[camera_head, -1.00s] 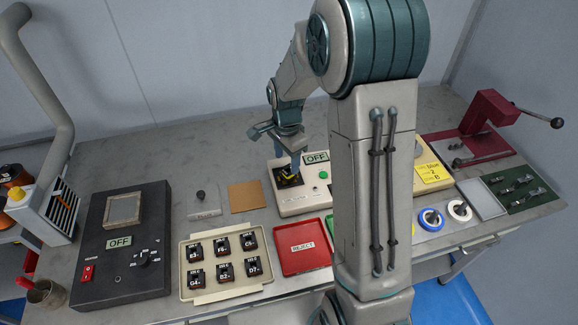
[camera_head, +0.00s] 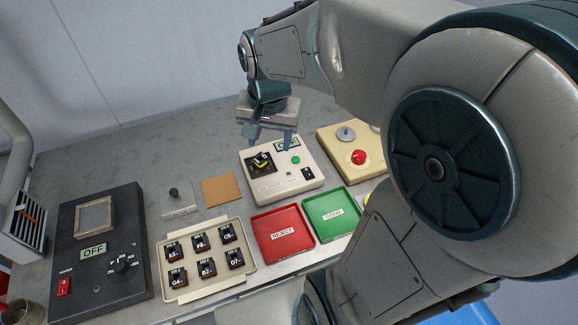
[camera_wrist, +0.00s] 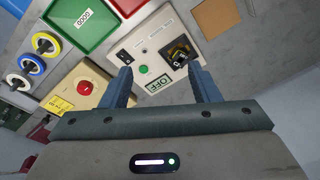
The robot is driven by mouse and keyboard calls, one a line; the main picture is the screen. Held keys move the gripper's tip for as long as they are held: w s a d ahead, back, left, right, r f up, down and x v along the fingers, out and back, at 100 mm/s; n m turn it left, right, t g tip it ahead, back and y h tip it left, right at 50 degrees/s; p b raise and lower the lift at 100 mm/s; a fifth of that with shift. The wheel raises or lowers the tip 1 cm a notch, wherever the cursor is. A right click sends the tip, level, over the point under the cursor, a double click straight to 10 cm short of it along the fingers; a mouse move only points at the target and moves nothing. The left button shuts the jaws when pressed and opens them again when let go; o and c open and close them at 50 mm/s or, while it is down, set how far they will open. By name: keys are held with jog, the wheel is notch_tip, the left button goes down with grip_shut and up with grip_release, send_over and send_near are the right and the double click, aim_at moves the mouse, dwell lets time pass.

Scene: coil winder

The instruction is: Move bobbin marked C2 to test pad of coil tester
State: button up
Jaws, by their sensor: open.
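The coil tester (camera_head: 283,172) is a cream box on the bench with a display reading OFF, a green button and a black switch. A bobbin with yellow winding (camera_head: 262,160) sits on the tester's black test pad (camera_head: 252,167); its marking is not legible. It also shows in the wrist view (camera_wrist: 181,50). My gripper (camera_head: 270,142) is open and empty, above and behind the tester. In the wrist view its fingers (camera_wrist: 162,86) are spread wide, with the tester beyond them, and the bobbin is apart from both fingers.
A cream tray (camera_head: 164,254) holds several dark marked bobbins. A red REJECT tray (camera_head: 262,220) and green GOOD tray (camera_head: 330,197) lie in front of the tester. A box with a red button (camera_head: 335,142) stands to its right. A dark OFF unit (camera_head: 75,280) is at left.

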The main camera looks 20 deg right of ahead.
jog(key=s+n+t, duration=0.1)
jog(key=s+n, duration=0.5)
jog(key=s, duration=0.4)
jog(key=shift+d, duration=0.4)
jog(key=shift+r, duration=0.1)
